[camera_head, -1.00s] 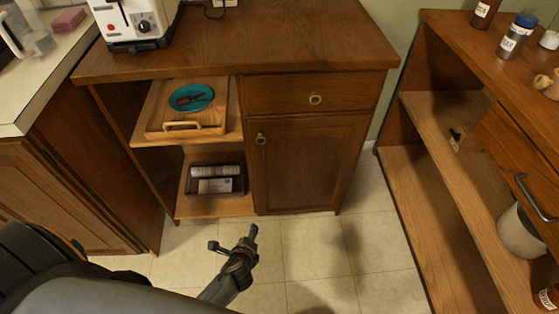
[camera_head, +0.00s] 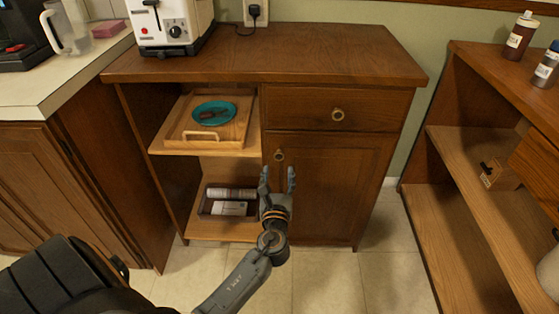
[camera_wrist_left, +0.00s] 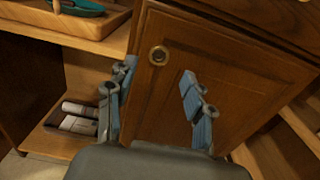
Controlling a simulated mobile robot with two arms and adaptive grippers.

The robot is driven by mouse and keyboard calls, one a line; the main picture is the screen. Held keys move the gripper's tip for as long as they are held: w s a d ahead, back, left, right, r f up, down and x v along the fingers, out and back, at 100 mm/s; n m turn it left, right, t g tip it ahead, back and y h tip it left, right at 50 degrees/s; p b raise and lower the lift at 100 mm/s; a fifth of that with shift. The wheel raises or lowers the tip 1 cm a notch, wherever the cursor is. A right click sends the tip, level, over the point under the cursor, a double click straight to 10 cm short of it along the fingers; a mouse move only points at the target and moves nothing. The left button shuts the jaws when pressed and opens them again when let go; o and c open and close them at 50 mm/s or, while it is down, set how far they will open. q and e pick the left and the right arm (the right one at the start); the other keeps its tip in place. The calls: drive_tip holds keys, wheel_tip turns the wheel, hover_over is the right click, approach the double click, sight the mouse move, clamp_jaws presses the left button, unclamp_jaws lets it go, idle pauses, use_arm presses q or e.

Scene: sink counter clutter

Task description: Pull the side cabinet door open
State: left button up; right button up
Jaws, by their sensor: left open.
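The side cabinet door (camera_head: 320,190) is a brown wood panel, closed, below a drawer. Its round ring knob (camera_head: 279,155) sits near the door's upper left corner. In the left wrist view the knob (camera_wrist_left: 158,56) shows beyond my fingers, a little above the gap between them. My left gripper (camera_head: 278,178) is open and empty in front of the door, just below the knob in the head view. It also shows in the left wrist view (camera_wrist_left: 157,85), one finger on each side, apart from the knob. My right gripper is not in view.
Left of the door are open shelves with a wooden tray (camera_head: 183,135) holding a teal plate (camera_head: 222,106), and a dark box (camera_head: 207,207) below. A toaster (camera_head: 178,48) stands on top. An open shelf unit (camera_head: 455,140) stands at the right. Floor before the door is clear.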

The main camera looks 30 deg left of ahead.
sight(279, 157)
use_arm(q)
drive_tip(key=x, duration=0.7)
drive_tip(key=shift+b, duration=0.4)
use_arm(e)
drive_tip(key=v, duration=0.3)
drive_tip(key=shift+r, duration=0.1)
use_arm(q)
drive_tip(key=shift+s, duration=0.1)
clamp_jaws()
